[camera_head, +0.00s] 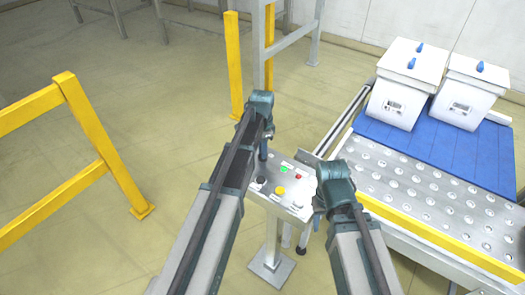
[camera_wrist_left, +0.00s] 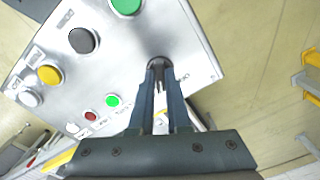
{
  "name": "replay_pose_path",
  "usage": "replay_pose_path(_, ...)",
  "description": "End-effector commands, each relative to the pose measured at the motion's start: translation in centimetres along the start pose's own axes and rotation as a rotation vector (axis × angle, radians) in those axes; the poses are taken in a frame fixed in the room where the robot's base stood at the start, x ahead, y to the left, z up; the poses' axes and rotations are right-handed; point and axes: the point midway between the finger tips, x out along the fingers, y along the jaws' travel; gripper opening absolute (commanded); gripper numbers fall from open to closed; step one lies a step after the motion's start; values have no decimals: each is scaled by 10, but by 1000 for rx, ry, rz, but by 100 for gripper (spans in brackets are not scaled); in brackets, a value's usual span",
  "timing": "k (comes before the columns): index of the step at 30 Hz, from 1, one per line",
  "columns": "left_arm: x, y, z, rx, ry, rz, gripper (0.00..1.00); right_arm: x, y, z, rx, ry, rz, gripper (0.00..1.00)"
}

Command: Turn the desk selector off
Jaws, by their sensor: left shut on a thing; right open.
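The control desk (camera_head: 268,199) is a small grey panel on a post, low in the middle of the head view. It also fills the upper left of the left wrist view (camera_wrist_left: 120,60). My left gripper (camera_head: 263,152) points down at the desk's far left part. In the left wrist view its fingers (camera_wrist_left: 161,72) are shut on a dark round selector knob (camera_wrist_left: 158,61). The fingers hide much of the knob, and its pointer setting cannot be read. My right gripper (camera_head: 318,212) is open and empty at the desk's right side; its fingers are barely visible.
The desk also carries a black knob (camera_wrist_left: 82,40), a yellow button (camera_wrist_left: 49,75), a red button (camera_wrist_left: 91,116) and green ones (camera_wrist_left: 112,100). White boxes (camera_head: 409,80) stand on a blue mat (camera_head: 430,152) on a ball table at right. A yellow rail (camera_head: 105,145) stands at left.

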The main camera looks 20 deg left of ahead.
Motion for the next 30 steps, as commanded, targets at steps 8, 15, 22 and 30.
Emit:
replay_pose_path(8, 0, 0, 0, -57, 0, 0, 0, 0, 0, 0, 0, 0, 0, 50)
replay_pose_path(15, 0, 0, 0, -229, 0, 0, 0, 0, 0, 0, 0, 0, 0, 50)
replay_pose_path(22, 0, 0, 0, -448, 0, 0, 0, 0, 0, 0, 0, 0, 0, 50)
replay_pose_path(30, 0, 0, 0, -695, 0, 0, 0, 0, 0, 0, 0, 0, 0, 50)
